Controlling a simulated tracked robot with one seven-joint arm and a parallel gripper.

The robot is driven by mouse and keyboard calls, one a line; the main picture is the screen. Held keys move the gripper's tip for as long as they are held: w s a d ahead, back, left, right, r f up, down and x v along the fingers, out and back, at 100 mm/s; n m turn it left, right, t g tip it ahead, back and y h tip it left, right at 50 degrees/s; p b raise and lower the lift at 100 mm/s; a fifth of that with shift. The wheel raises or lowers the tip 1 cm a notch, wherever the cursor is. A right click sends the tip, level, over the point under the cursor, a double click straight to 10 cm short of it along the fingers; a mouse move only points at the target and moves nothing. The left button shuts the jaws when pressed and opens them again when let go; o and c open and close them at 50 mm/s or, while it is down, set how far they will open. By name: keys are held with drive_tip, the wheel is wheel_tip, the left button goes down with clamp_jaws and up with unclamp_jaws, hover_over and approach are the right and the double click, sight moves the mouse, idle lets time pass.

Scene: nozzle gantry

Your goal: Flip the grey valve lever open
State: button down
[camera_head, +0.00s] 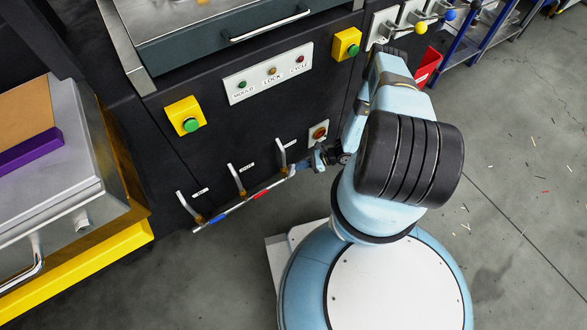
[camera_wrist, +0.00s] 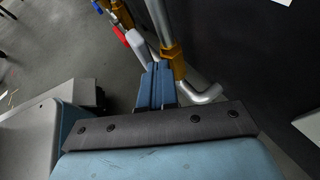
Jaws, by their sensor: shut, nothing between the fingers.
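The grey valve lever (camera_wrist: 138,47) shows in the wrist view as a pale grey grip beside a brass valve body (camera_wrist: 174,62) on a silver pipe. In the head view the grey lever (camera_head: 292,171) is small, at the right end of the row of valves. My gripper (camera_wrist: 155,68) is shut and empty, with its blue fingertips close to the grey lever and the brass body. I cannot tell whether they touch. In the head view my gripper (camera_head: 302,169) is at the same valve, partly hidden by my arm.
A red lever (camera_head: 259,194) and a blue lever (camera_head: 216,219) sit on the neighbouring valves to the left. The dark machine panel stands behind the pipes. A label plate with small buttons (camera_head: 268,73) is above. Grey floor lies open in front.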

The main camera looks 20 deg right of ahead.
drive_tip(key=shift+s+a+r, duration=0.2)
drive_tip(key=shift+s+a, duration=0.05)
drive_tip(key=shift+a, duration=0.5)
idle(0.8)
drive_tip(key=shift+d, duration=0.15)
idle(0.3)
drive_tip(key=shift+w+d+f, duration=0.2)
drive_tip(key=shift+w+d, duration=0.05)
drive_tip(key=shift+d, duration=0.4)
drive_tip(key=shift+w+d+f, duration=0.2)
drive_tip(key=shift+d, duration=0.4)
drive_tip(key=shift+w+d+f, duration=0.2)
drive_tip(key=shift+w+d, duration=0.05)
drive_tip(key=shift+d, duration=0.5)
drive_tip(key=shift+w+d+f, duration=0.25)
drive_tip(key=shift+d, duration=0.55)
drive_tip(key=shift+w+d+f, duration=0.2)
drive_tip(key=shift+w+d, duration=0.05)
drive_tip(key=shift+d, duration=0.5)
